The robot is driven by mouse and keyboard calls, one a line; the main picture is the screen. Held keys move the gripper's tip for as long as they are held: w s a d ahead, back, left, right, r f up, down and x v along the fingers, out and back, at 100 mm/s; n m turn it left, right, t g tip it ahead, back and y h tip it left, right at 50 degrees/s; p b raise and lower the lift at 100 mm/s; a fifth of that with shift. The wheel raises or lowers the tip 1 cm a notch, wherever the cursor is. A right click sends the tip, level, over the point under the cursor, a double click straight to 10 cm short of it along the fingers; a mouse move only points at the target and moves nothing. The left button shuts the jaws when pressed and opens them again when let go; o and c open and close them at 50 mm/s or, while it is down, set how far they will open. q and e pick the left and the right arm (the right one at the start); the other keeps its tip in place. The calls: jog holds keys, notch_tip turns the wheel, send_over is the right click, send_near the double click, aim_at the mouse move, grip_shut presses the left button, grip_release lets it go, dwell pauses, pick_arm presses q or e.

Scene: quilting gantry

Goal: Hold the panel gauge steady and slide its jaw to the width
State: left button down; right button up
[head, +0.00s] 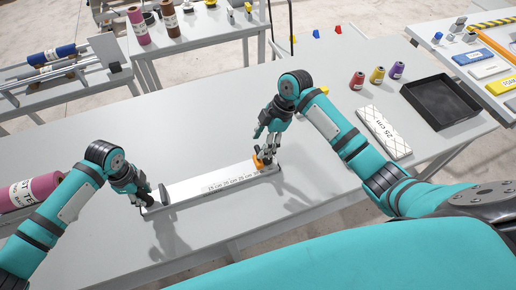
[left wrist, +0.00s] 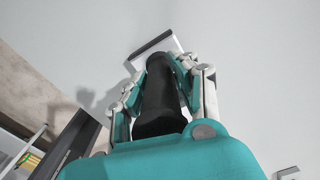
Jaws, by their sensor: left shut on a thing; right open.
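The panel gauge (head: 205,187) is a long pale bar with printed cm marks, lying on the grey table. A dark upright handle stands at its left end, and in the left wrist view this black handle (left wrist: 160,95) fills the space between the fingers. My left gripper (head: 148,193) is shut on that handle. The orange jaw (head: 258,163) sits near the bar's right end. My right gripper (head: 265,153) is open right at the jaw, with its fingers partly covering it. I cannot tell whether they touch it.
A quilted panel marked 25 cm (head: 383,131) lies to the right, beside a black tray (head: 440,102). Red, yellow and purple thread spools (head: 377,76) stand behind it. A magenta roll (head: 30,191) is at the left edge. The table (head: 200,125) behind the gauge is clear.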

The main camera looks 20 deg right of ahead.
aim_at(258, 148)
jog(key=shift+x, duration=1.9)
grip_shut()
